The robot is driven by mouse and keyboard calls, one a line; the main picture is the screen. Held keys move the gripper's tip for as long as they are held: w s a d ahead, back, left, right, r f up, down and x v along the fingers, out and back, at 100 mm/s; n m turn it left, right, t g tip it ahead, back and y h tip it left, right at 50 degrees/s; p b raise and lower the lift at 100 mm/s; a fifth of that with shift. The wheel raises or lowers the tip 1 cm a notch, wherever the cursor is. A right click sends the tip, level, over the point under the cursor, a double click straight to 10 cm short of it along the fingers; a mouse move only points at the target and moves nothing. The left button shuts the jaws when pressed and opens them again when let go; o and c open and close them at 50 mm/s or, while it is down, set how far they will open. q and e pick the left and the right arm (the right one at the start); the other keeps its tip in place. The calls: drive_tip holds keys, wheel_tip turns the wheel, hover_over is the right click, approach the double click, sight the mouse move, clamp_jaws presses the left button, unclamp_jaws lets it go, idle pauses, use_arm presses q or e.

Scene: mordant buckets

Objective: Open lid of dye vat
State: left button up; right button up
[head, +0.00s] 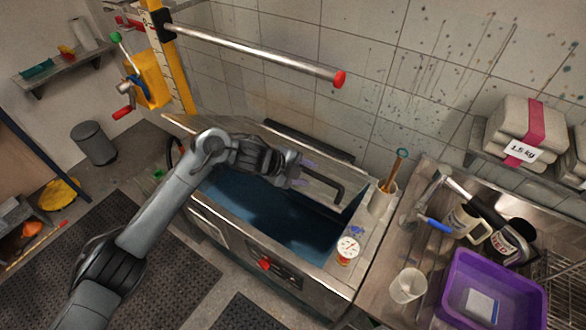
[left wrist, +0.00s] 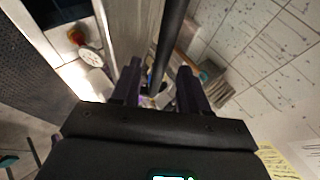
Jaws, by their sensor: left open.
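The steel dye vat (head: 335,283) stands in the middle of the head view, with dark blue liquid (head: 285,220) showing inside. Its grey lid (head: 325,172) appears raised along the wall side, leaving the front of the vat uncovered. My left gripper (head: 306,173) is over the vat at this handle, fingers pointing right. In the left wrist view the dark bar (left wrist: 171,38) passes between the open fingers (left wrist: 158,88); I cannot tell whether they touch it. My right gripper is out of view.
The right counter holds a purple tub (head: 452,308), a clear beaker (head: 408,286) and mugs. A steel bar with a red tip (head: 340,79) juts out above the vat.

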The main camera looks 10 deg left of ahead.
use_arm(q)
drive_tip(key=shift+v, duration=2.55)
drive_tip(key=shift+c, duration=0.2)
